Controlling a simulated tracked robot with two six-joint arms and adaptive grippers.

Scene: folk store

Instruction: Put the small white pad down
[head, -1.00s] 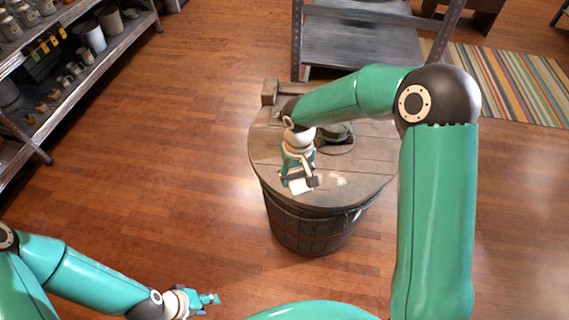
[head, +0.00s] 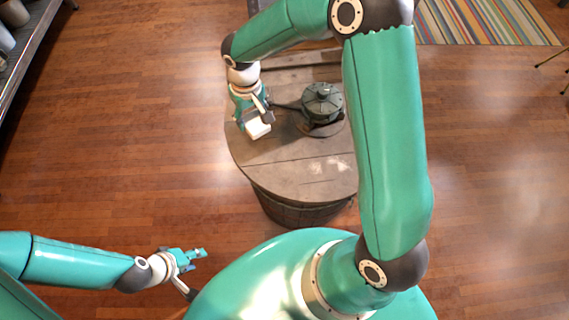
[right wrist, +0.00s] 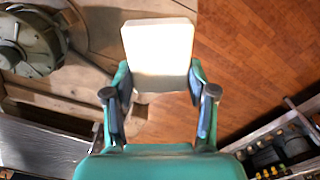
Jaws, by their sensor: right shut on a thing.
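The small white pad (head: 258,129) shows in the head view over the left part of the barrel's round wooden top (head: 285,165). My right gripper (head: 256,115) is shut on it. In the right wrist view, the pad (right wrist: 158,48) sticks out flat beyond the two fingers of my right gripper (right wrist: 160,88), with the wooden top's edge and the floor behind it. I cannot tell whether the pad touches the top. My left gripper (head: 197,254) is at the lower left, away from the barrel; whether it is open or shut is unclear.
A dark green round device (head: 322,103) stands on the barrel top, right of the pad; it also shows in the right wrist view (right wrist: 28,38). The front of the top is bare. A shelf (head: 35,60) stands at the upper left. A striped rug (head: 485,22) lies at the upper right.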

